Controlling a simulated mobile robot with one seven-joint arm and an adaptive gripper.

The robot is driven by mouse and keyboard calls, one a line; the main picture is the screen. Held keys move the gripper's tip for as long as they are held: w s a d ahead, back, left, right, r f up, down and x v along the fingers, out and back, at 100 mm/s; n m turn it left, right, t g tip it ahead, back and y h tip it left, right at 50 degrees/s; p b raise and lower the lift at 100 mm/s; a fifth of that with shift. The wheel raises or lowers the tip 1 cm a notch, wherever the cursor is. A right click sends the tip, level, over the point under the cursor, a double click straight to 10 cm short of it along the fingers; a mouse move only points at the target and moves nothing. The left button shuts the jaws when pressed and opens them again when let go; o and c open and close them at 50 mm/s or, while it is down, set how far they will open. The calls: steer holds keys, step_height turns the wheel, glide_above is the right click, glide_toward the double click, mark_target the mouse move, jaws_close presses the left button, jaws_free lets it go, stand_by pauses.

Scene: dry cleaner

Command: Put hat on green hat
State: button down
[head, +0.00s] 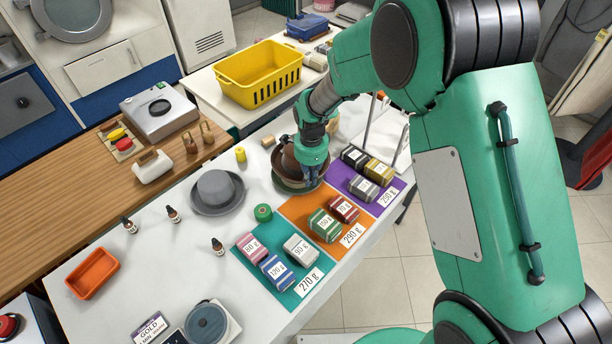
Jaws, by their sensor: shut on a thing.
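My gripper (311,178) is at the far part of the white table, shut on a brown hat (288,160). The gripper covers the hat's right side. A dark olive-grey brim (290,184) shows just below the brown crown. It appears to belong to the green hat, but I cannot tell whether the two hats touch. A grey hat (216,188) with a round crown and wide brim lies on the table to the left, apart from my gripper.
Orange (297,208), purple (341,170) and teal (264,234) mats with several labelled packs lie to the right and front. A green tape roll (263,213), small bottles (173,214) and an orange tray (93,273) are on the table. A yellow basket (259,76) stands behind.

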steer(key=shift+w+a+f, duration=0.1)
steer(key=shift+w+a, duration=0.1)
steer(key=shift+w, duration=0.55)
steer(key=shift+w+a+f, duration=0.1)
steer(key=shift+w+a, duration=0.15)
steer(key=shift+w, duration=0.5)
steer(key=shift+w+a, duration=0.2)
steer(key=shift+w, duration=0.55)
steer(key=shift+f+b, duration=0.5)
steer(key=shift+f, duration=1.25)
steer(key=shift+f, duration=0.5)
steer(key=c, duration=1.9)
jaws_free()
steer(key=shift+o, duration=0.2)
steer(key=shift+r, duration=0.15)
step_height(320, 180, up, 13)
steer(key=shift+s+f+p, duration=0.1)
steer(key=shift+f+p, duration=0.05)
steer(key=shift+p, duration=0.7)
